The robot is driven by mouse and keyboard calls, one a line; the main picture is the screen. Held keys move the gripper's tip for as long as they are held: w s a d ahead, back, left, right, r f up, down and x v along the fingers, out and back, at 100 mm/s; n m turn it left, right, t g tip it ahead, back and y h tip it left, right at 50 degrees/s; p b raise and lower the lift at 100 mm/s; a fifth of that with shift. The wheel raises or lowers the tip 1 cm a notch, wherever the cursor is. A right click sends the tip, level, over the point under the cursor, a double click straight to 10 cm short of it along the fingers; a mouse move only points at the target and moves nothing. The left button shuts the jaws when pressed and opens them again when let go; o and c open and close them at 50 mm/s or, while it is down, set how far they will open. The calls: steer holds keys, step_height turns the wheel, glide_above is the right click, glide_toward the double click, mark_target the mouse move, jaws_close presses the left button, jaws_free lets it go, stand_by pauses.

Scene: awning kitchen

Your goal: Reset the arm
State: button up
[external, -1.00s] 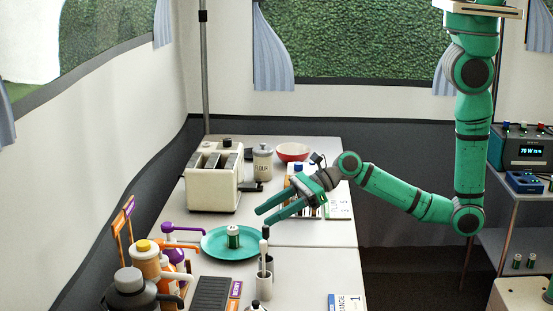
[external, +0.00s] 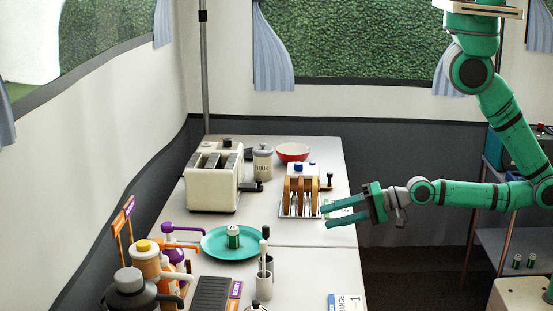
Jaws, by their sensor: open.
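My gripper (external: 325,213) is open and empty, its green fingers pointing left over the right edge of the table. It is to the right of the teal plate and close to the toast rack. The arm reaches in from the right, its forearm roughly level. A small green and white can (external: 233,237) stands upright on the teal plate (external: 213,252), apart from my gripper.
A toast rack with brown slices (external: 300,197) stands just left of my fingers. A cream toaster (external: 212,185), a canister (external: 262,163) and a red bowl (external: 292,151) stand farther back. Pump bottles (external: 146,258) crowd the front left.

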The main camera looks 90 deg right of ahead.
steer(key=s+r+n, duration=0.3)
steer(key=s+n, duration=0.3)
steer(key=s, duration=0.2)
steer(key=s+r+n+t, duration=0.1)
steer(key=s+r+n, duration=0.2)
steer(key=s+n, duration=0.4)
steer(key=shift+s+d+n, duration=0.3)
steer(key=shift+s+d, duration=0.05)
steer(key=shift+s, duration=0.55)
